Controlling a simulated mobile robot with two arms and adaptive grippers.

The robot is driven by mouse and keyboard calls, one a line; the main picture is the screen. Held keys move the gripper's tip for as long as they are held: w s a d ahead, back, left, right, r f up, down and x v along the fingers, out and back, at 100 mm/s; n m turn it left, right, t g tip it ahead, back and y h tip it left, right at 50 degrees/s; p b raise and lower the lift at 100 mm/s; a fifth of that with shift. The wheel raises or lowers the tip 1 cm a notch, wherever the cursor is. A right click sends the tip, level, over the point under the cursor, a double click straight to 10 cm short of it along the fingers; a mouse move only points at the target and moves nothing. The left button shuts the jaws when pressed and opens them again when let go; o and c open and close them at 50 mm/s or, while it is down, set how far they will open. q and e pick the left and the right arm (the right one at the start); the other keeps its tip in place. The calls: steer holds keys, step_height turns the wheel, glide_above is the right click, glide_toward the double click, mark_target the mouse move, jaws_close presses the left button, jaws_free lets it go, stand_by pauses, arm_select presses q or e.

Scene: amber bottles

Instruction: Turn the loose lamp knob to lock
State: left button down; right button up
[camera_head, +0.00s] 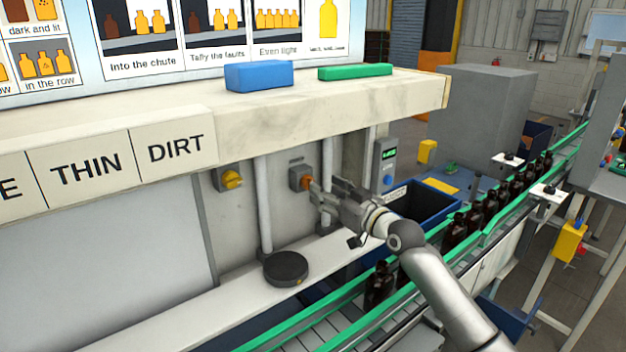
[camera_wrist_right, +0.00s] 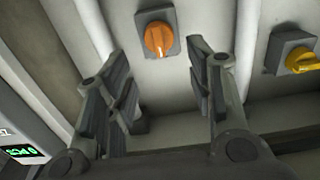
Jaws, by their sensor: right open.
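An orange knob (camera_head: 306,183) sits on a grey square plate on the wall under the ledge. It also shows in the right wrist view (camera_wrist_right: 159,38), just beyond the fingertips and roughly centred between them. A yellow knob (camera_head: 232,180) on a similar plate is to its left; in the right wrist view it is at the right edge (camera_wrist_right: 301,60). I cannot read which knob is the lamp's. My right gripper (camera_head: 321,194) is open and empty, close in front of the orange knob; contact is not visible. My left gripper is not in view.
A vertical pipe (camera_head: 263,205) stands between the knobs. A dark round disc (camera_head: 286,268) is on the lower shelf. A control box (camera_head: 385,165) with a green display hangs to the right. A conveyor (camera_head: 480,240) carries several dark bottles below my right arm. A blue bin (camera_head: 425,205) is behind it.

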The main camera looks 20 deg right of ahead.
steer(key=x, duration=0.6)
steer(key=shift+p, duration=0.45)
steer(key=shift+c, duration=0.3)
steer(key=c, duration=0.8)
steer(key=shift+c, duration=0.2)
steer(key=shift+f+m, duration=0.1)
steer(key=shift+m, duration=0.3)
steer(key=shift+w+d+f+m+p, duration=0.15)
steer(key=shift+m+p, duration=0.25)
steer(key=shift+m, duration=2.45)
steer(key=shift+d+f+m+p, duration=0.15)
steer(key=shift+m+p, duration=0.3)
steer(key=shift+m, duration=2.35)
steer(key=shift+w+d+f+m+p, duration=0.15)
steer(key=shift+m+p, duration=0.25)
steer(key=shift+m, duration=2.45)
